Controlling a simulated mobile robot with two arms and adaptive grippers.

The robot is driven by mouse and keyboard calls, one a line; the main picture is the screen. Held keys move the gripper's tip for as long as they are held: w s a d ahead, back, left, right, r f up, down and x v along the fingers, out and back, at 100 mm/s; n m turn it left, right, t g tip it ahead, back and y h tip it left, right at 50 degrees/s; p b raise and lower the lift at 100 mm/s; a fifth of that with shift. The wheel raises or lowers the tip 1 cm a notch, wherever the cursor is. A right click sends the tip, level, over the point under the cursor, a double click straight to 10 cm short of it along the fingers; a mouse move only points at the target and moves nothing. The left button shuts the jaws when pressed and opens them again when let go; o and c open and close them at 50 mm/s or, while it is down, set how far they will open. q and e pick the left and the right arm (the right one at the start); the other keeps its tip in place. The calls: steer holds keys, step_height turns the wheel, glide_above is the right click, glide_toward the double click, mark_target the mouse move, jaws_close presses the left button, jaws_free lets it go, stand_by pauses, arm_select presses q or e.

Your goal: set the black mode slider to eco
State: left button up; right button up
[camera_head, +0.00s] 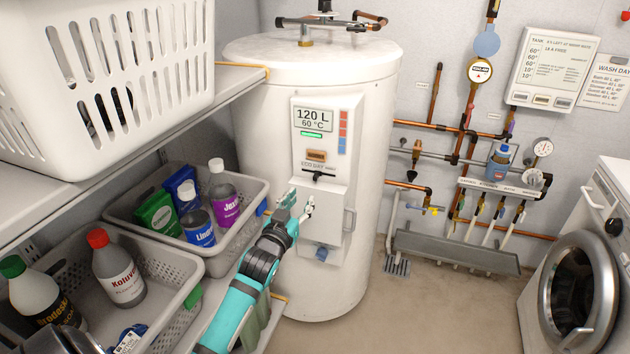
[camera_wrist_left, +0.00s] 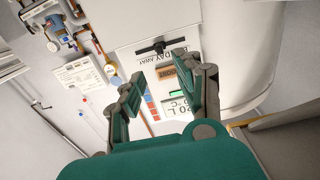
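The black mode slider (camera_head: 318,174) is on the front panel of the white water heater (camera_head: 345,240), just under a small label line that starts with ECO. Its knob appears near the middle of its dark track. It also shows in the wrist view (camera_wrist_left: 157,47), upside down, beyond the fingertips, beside the words DAY and AWAY. My left gripper (camera_head: 299,206) is in front of the panel, below and left of the slider, apart from it. Its two green-and-grey fingers (camera_wrist_left: 157,80) are spread with nothing between them. My right gripper is not seen.
The panel has a display (camera_head: 313,120) reading 120 L and 60 °C, and an orange-brown button (camera_head: 316,156). Shelving with a laundry basket (camera_head: 120,145) and bottle bins (camera_head: 175,258) stands left. Open floor lies right.

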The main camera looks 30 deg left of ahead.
mark_target(314, 179)
arm_select(q)
steer(key=x, duration=1)
steer(key=shift+d, duration=0.1)
steer(key=shift+c, duration=0.2)
jaws_close()
